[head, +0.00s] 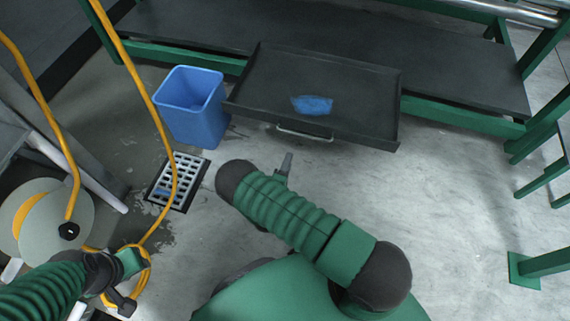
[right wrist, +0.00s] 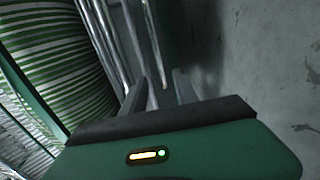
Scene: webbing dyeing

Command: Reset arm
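My right arm reaches in from the lower right in the head view, and its gripper (head: 286,164) shows only partly past the dark wrist, over the bare floor in front of the dark tray. In the right wrist view the two fingers of the right gripper (right wrist: 160,88) stand apart with nothing between them. My left arm comes in at the lower left. Its gripper (head: 125,285) is beside a yellow hose loop (head: 146,262); its fingers are not clear, and I cannot tell whether it touches the hose.
A blue bin (head: 192,108) stands left of a dark tray (head: 350,80) with a handle and a blue patch (head: 312,104) on it. A floor drain grate (head: 178,182) lies below the bin. A hose reel (head: 40,225) is at the left.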

